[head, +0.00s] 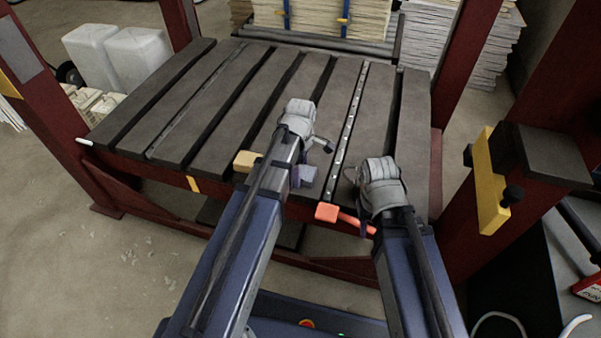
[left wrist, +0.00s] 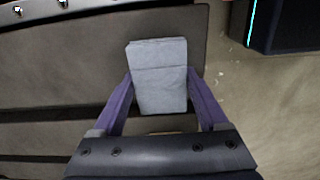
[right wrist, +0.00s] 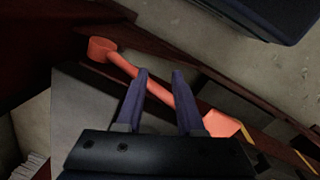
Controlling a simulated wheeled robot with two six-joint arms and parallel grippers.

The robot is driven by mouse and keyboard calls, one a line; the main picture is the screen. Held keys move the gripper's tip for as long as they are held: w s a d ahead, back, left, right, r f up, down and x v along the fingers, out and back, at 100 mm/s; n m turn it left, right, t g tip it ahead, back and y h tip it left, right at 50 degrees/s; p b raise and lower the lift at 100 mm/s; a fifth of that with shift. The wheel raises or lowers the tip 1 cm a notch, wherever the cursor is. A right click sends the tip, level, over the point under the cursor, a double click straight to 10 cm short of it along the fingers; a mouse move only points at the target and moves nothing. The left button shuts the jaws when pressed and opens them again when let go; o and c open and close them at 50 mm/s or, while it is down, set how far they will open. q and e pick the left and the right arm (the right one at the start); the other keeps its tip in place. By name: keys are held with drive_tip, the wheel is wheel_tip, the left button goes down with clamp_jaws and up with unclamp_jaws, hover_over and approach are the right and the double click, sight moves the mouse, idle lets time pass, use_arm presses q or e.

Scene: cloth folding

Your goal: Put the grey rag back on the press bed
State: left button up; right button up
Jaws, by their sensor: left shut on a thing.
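The grey rag (left wrist: 160,75) is a folded, pale block between the two fingers of my left gripper (left wrist: 158,88), which is shut on it. In the head view the rag (head: 303,176) is over the front edge of the slatted press bed (head: 225,95). Whether the rag touches the bed is not clear. My right gripper (right wrist: 160,75) is open, over the bed's front right part. An orange-red handled tool (right wrist: 165,88) runs beneath its fingers, and I see no grip on it.
A yellow block (head: 246,161) sits on the bed's front edge, left of the rag. The orange-red tool's head (head: 327,212) is at that edge. Dark red posts (head: 465,70) flank the bed. Paper stacks (head: 340,15) stand behind. The bed's left slats are bare.

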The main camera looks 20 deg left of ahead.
use_arm(q)
drive_tip(key=shift+f, duration=0.15)
drive_tip(key=o, duration=1.1)
wheel_tip(320, 180, up, 12)
drive_tip(key=p, duration=1.2)
drive_tip(key=s+d+m, duration=0.3)
drive_tip(key=s+m, duration=0.1)
drive_tip(key=m, duration=0.3)
drive_tip(key=s+d+m+y, duration=0.1)
drive_tip(key=s+d+m, duration=0.3)
drive_tip(key=m, duration=0.3)
drive_tip(key=s+d+m, duration=0.3)
drive_tip(key=s+m, duration=0.3)
drive_tip(key=m, duration=0.1)
drive_tip(key=shift+s+d+r, duration=0.15)
drive_tip(key=shift+d+r, duration=0.05)
drive_tip(key=shift+r, duration=0.05)
wheel_tip(320, 180, up, 28)
drive_tip(key=p, duration=2.8)
drive_tip(key=shift+f, duration=0.1)
